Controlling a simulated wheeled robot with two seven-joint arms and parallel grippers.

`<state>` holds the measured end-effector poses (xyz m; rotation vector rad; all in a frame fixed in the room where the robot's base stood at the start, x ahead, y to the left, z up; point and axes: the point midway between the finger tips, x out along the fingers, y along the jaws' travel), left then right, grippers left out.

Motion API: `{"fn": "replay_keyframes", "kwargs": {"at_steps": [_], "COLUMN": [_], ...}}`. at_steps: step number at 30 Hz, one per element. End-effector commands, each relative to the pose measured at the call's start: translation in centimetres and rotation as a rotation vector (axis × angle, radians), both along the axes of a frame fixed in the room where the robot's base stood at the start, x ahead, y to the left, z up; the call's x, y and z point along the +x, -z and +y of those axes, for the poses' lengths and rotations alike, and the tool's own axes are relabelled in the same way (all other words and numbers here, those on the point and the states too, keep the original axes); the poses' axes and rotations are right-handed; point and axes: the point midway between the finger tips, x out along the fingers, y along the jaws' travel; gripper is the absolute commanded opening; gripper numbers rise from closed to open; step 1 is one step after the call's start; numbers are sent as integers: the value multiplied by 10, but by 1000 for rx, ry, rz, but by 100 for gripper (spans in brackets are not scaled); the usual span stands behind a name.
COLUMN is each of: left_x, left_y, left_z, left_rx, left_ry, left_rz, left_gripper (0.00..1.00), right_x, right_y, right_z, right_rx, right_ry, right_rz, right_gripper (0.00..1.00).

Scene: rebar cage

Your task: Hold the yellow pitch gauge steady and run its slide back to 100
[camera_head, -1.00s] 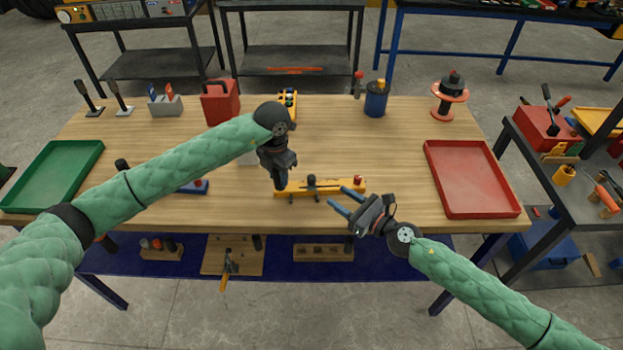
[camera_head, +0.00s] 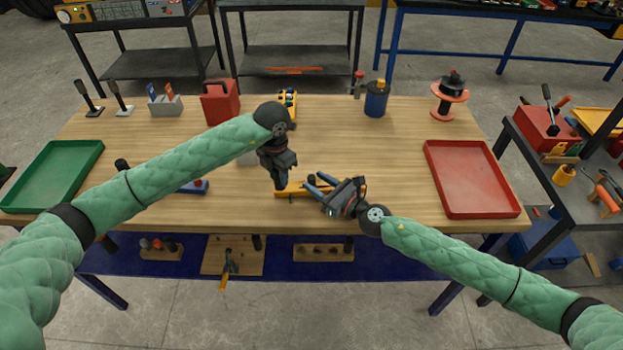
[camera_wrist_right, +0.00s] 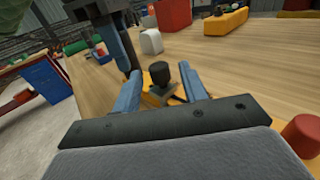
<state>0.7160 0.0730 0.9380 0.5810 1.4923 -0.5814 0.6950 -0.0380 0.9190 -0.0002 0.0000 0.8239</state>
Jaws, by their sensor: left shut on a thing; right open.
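The yellow pitch gauge (camera_head: 291,191) lies on the wooden table near its front edge, partly hidden by my grippers in the head view. My left gripper (camera_head: 281,185) points down and is shut on the gauge's left end. My right gripper (camera_head: 315,184) is open over the middle of the gauge. In the right wrist view the dark slide knob (camera_wrist_right: 161,72) on the yellow gauge (camera_wrist_right: 158,98) stands between the blue fingers of my right gripper (camera_wrist_right: 160,85), apart from both as far as I can tell. The scale marks cannot be read.
A red tray (camera_head: 447,202) is on the table's right and a green tray (camera_head: 22,203) on its left. The table between gauge and red tray is clear.

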Motion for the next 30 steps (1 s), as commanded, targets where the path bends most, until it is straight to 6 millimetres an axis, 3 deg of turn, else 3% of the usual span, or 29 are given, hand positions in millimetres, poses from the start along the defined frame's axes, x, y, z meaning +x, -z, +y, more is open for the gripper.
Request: {"fn": "replay_keyframes", "kwargs": {"at_steps": [7, 19, 20, 26, 30], "left_x": [0, 0, 0, 0, 0], "left_y": [-1, 0, 0, -1, -1], "left_z": [0, 0, 0, 0, 0], "left_rx": [-1, -1, -1, -1, -1], "left_ry": [0, 0, 0, 0, 0], "left_rz": [-1, -1, -1, -1, -1], "left_gripper": [0, 0, 0, 0, 0], "right_x": [15, 18, 18, 18, 18], "right_y": [0, 0, 0, 0, 0], "right_z": [16, 19, 19, 19, 19], "right_rx": [1, 1, 1, 1, 1], "right_ry": [0, 0, 0, 0, 1], "right_rz": [0, 1, 1, 1, 1], "right_gripper": [43, 43, 41, 2, 0]}}
